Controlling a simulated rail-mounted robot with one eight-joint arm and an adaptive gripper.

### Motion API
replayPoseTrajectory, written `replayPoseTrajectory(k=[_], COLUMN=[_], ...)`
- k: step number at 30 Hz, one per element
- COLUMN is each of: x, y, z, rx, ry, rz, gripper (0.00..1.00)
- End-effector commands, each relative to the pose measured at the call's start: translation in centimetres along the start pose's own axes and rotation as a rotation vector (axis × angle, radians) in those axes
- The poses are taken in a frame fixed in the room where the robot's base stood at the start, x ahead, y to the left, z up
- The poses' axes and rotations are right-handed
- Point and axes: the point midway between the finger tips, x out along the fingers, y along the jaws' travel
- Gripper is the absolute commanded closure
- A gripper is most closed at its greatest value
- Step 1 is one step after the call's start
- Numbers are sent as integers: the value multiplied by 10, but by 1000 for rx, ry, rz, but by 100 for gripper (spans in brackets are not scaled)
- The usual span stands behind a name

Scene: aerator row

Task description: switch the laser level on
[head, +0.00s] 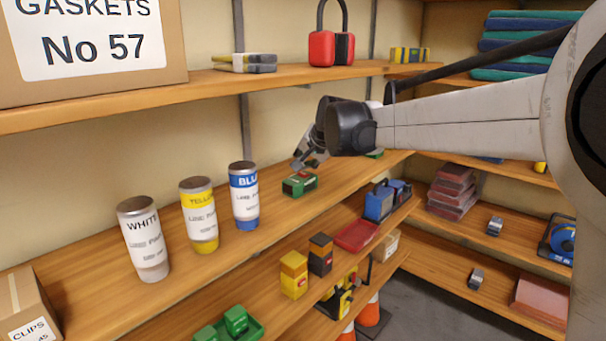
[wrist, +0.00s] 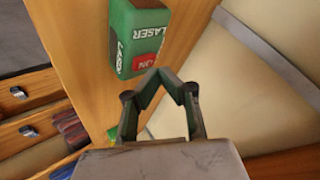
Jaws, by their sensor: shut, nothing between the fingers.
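The laser level (head: 300,185) is a green box on the middle shelf, to the right of the blue-labelled can. In the wrist view the laser level (wrist: 138,30) shows white LASER lettering and a red patch (wrist: 150,62) with white marks at its near end. My gripper (head: 296,166) is just above the laser level in the head view. In the wrist view my gripper (wrist: 162,73) has its fingertips together, empty, close to the red patch. I cannot tell whether they touch it. The switch's position is not clear.
White, yellow and blue cans (head: 200,215) stand left on the same shelf. A green item (head: 375,153) lies partly hidden behind my arm. The upper shelf (head: 200,85) runs above. A red and black padlock (head: 331,48) stands on it. Bare shelf lies around the laser level.

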Motion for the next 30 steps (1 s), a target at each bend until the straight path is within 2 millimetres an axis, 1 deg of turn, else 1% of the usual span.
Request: replayPoseTrajectory(k=[8, 16, 30], x=[1, 6, 7], y=[0, 5, 5], z=[0, 5, 5], rx=[0, 0, 0], ry=[0, 0, 0], rz=[0, 0, 0], gripper=[100, 100, 100])
